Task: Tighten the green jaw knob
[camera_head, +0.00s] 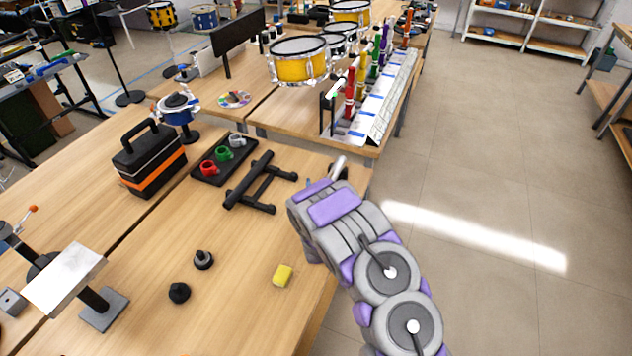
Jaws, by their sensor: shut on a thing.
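My gripper (318,190) is at the end of my grey and purple arm, over the right edge of the near table. It is shut on a pale grey, rod-like thing (340,166) that sticks up past it; the fingertips are mostly hidden behind my arm's end. No green jaw knob can be made out for sure. A green upright piece (374,60) stands in the row of coloured pieces on the far table, well beyond my gripper.
The near table (235,310) holds a black frame (262,183), a tray (243,158) of coloured cups, a black and orange toolbox (148,160), a yellow block (282,275) and two dark knobs. Drums (298,62) stand behind. Open floor (480,170) lies to the right.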

